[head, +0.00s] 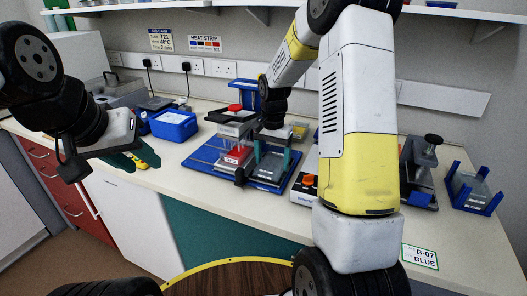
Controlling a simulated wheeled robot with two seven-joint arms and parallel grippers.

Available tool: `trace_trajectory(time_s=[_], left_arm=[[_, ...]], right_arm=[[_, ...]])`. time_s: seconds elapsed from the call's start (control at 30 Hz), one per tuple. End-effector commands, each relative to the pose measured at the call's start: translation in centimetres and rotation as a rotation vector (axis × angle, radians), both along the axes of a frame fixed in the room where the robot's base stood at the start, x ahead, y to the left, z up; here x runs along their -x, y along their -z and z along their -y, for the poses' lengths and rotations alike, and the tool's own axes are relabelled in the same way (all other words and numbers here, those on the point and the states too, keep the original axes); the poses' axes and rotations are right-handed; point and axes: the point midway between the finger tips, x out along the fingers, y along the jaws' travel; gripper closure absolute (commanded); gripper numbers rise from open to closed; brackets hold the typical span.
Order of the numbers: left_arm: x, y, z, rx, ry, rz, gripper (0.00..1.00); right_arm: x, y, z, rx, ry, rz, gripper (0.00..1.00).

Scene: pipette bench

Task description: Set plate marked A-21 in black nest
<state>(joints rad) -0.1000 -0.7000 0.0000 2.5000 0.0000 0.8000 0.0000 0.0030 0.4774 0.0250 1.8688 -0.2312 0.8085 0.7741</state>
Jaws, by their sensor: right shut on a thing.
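My right arm bends over the bench, and its gripper (273,152) points down at the blue base in the middle. My left gripper (121,160) is at the left, over the bench's front edge, well away from the plate. Its fingers are seen edge-on, so their opening is unclear. I cannot single out the black nest.
The blue base (203,158) also bears a red-labelled block (234,157). A blue box (174,126) stands left of it. A grey clamp-like device (421,170) and a blue holder (474,192) stand at the right. A B-07 BLUE card (420,257) lies near the front edge.

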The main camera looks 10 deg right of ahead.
Motion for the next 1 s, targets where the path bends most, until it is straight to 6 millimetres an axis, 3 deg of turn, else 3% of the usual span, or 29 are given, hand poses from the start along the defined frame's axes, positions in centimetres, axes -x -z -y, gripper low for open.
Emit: trace_trajectory(time_s=[0.3, 0.33, 0.37, 0.73, 1.0], left_arm=[[0.0, 0.0, 0.0, 0.0, 0.0, 0.0, 0.64], [0.0, 0.0, 0.0, 0.0, 0.0, 0.0, 0.64], [0.0, 0.0, 0.0, 0.0, 0.0, 0.0, 0.64], [0.0, 0.0, 0.0, 0.0, 0.0, 0.0, 0.64], [0.0, 0.0, 0.0, 0.0, 0.0, 0.0, 0.64]], right_arm=[[0.0, 0.4, 0.0, 0.001, 0.0, -0.001, 0.63], [0.0, 0.4, 0.0, 0.001, 0.0, -0.001, 0.21], [0.0, 0.4, 0.0, 0.001, 0.0, -0.001, 0.15], [-0.1, -0.2, 0.0, 0.0, 0.0, 0.002, 0.13], [-0.1, -5.1, 0.0, 0.0, 0.001, 0.006, 0.13]])
